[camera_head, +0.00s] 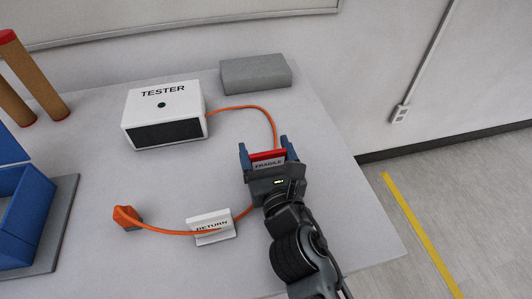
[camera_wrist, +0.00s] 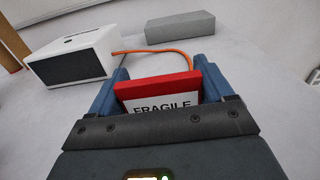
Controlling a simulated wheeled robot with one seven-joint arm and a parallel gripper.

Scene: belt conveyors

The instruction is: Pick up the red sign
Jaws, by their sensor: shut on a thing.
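The red sign (camera_head: 267,156) has a white label reading FRAGILE. It stands between the two blue fingers of my gripper (camera_head: 264,154) near the right side of the table. In the wrist view the red sign (camera_wrist: 158,88) fills the space between the fingers of my gripper (camera_wrist: 157,90), which are shut on its sides. The sign's lower part is hidden behind the gripper body. I cannot tell whether its base touches the table.
A white TESTER box (camera_head: 163,113) with an orange cable (camera_head: 273,125) stands behind left. A white RETURN sign (camera_head: 211,227) and an orange plug (camera_head: 126,217) are at the front. A grey block (camera_head: 256,74) lies at the back. A blue bin (camera_head: 22,215) is at left.

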